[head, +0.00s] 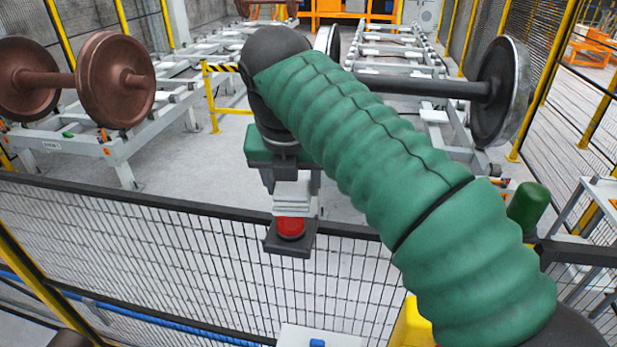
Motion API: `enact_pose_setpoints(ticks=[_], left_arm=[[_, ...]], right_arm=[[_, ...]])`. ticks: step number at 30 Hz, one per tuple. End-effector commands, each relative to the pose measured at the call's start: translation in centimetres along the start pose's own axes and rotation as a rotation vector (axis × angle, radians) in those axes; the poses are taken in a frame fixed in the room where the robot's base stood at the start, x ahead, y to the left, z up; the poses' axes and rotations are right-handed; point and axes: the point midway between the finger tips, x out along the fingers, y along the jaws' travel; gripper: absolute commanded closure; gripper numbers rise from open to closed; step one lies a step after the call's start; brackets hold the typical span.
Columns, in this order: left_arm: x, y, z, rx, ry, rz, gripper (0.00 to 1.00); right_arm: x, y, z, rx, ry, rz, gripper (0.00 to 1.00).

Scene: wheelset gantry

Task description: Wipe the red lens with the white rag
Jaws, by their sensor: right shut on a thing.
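The red lens (290,227) sits on a dark square mount at the top rail of the mesh fence, in the middle of the head view. The white rag (291,194) is a folded, layered pad just above the lens. My right gripper (290,178) points down and is shut on the rag. The rag's lower edge is at the top of the lens; I cannot tell whether they touch. My right arm, in a green ribbed sleeve, reaches in from the lower right. My left gripper is not in view.
The mesh fence (180,250) with its dark top rail crosses the foreground. Behind it, a brown wheelset (115,80) stands on rails at left and a dark wheelset (500,90) at right. A white-topped table (605,195) is at the right edge.

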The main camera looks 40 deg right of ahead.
Motion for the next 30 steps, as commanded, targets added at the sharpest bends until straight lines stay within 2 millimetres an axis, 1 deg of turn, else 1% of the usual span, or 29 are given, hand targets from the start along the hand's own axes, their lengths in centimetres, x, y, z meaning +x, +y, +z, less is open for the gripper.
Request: enact_pose_setpoints(ticks=[1,4,9,14,22,27,30], left_arm=[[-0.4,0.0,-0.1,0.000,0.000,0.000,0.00],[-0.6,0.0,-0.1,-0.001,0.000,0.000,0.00],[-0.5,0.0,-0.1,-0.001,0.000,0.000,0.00],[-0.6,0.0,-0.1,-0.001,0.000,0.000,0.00],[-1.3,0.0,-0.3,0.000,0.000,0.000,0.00],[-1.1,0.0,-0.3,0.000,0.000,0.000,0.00],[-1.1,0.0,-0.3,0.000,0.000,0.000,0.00]], right_arm=[[0.2,0.8,-0.2,-0.007,0.013,0.002,0.85],[0.4,1.5,-0.2,-0.007,0.014,0.002,0.85],[0.8,1.5,-0.2,-0.005,0.017,0.004,0.85],[0.6,1.5,-0.1,-0.006,0.018,0.004,0.85],[-2.4,1.4,1.3,-0.003,0.011,0.005,0.85],[-4.3,1.4,2.1,-0.003,0.009,0.005,0.85],[-5.0,1.3,2.3,-0.003,0.008,0.005,0.85]])
